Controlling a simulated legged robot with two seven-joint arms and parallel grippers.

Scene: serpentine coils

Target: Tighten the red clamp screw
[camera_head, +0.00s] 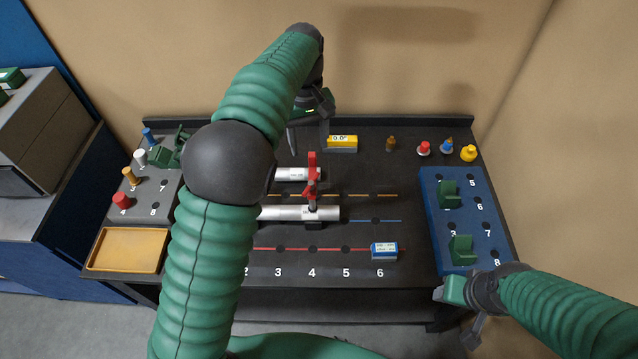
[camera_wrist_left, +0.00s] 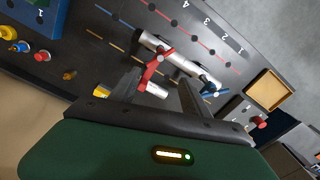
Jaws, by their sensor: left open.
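The red clamp (camera_head: 312,185) stands upright on the long silver tube (camera_head: 285,213), in the middle of the black bench; its tall red part rises past the short silver tube (camera_head: 290,174). In the left wrist view the red clamp (camera_wrist_left: 157,66) shows just ahead of the fingers. I cannot pick out the screw from the rest of the clamp. My left gripper (camera_head: 307,128) is open and empty, behind and above the clamp, apart from it in the head view. It also shows in the left wrist view (camera_wrist_left: 160,88). My right gripper (camera_head: 458,291) is at the front right; its jaws are unclear.
A yellow gauge block (camera_head: 342,143) lies behind the clamp. A blue-and-white block (camera_head: 384,250) sits at position 6. A blue rack (camera_head: 430,210) with green pieces is right. A grey rack (camera_head: 143,207) and yellow tray (camera_head: 128,263) are left. My left arm hides the bench's left-middle.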

